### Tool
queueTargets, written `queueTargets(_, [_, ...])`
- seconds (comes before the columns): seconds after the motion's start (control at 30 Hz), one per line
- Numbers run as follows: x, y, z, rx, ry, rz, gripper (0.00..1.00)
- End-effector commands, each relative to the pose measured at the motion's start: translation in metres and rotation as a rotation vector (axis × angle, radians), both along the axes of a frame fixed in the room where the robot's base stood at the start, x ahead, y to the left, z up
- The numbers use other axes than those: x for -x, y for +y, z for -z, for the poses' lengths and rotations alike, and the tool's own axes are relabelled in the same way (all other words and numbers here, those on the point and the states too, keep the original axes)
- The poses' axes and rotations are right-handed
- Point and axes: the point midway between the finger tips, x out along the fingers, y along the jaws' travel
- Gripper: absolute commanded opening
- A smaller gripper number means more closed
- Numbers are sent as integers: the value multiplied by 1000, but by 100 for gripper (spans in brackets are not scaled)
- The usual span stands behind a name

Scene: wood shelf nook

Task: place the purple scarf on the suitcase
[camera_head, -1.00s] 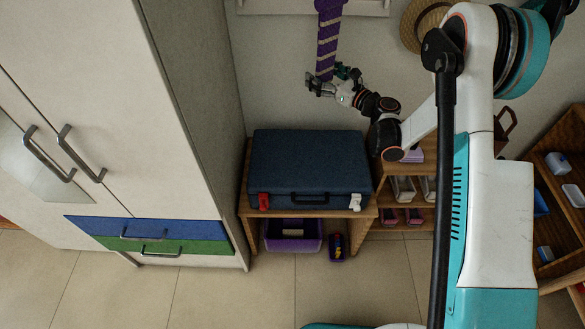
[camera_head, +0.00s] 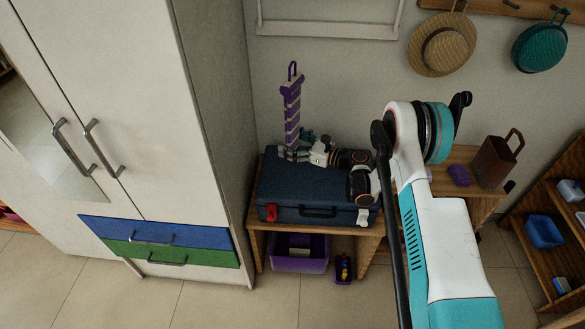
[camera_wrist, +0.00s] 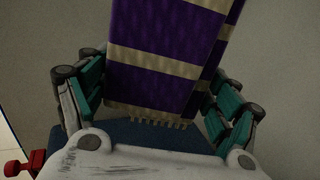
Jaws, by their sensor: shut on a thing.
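The purple scarf (camera_head: 291,102), with beige stripes and a loop at its top, stands upright above the back of the blue suitcase (camera_head: 285,185). My gripper (camera_head: 293,150) is shut on the scarf near its lower end, over the suitcase. In the wrist view the scarf (camera_wrist: 165,55) fills the space between the teal fingers, and its fringed lower edge is just in front of the blue suitcase surface (camera_wrist: 150,134). I cannot tell whether the fringe touches the lid. The suitcase lies flat and closed on a wooden shelf unit, with a red latch and a white latch in front.
A tall white wardrobe (camera_head: 130,110) stands close on the left. Under the suitcase, the wooden unit (camera_head: 257,240) holds a purple bin (camera_head: 300,262). A straw hat (camera_head: 441,50) and a teal hat (camera_head: 540,45) hang on the wall. A brown bag (camera_head: 497,160) stands to the right.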

Motion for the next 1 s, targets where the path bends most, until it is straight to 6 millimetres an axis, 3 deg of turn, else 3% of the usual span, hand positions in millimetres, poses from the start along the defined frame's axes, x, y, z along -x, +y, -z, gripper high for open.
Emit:
queueTargets(0.03, [0, 0, 17, 0, 0, 0, 56])
queueTargets(0.1, [0, 0, 32, 0, 0, 0, 56])
queueTargets(0.23, [0, 0, 52, 0, 0, 0, 56])
queueTargets(0.47, [0, 0, 65, 0, 0, 1, 56])
queueTargets(0.73, [0, 0, 102, 0, 0, 1, 56])
queueTargets(0.97, [0, 0, 103, 0, 0, 1, 56])
queueTargets(1.0, [0, 0, 103, 0, 0, 1, 87])
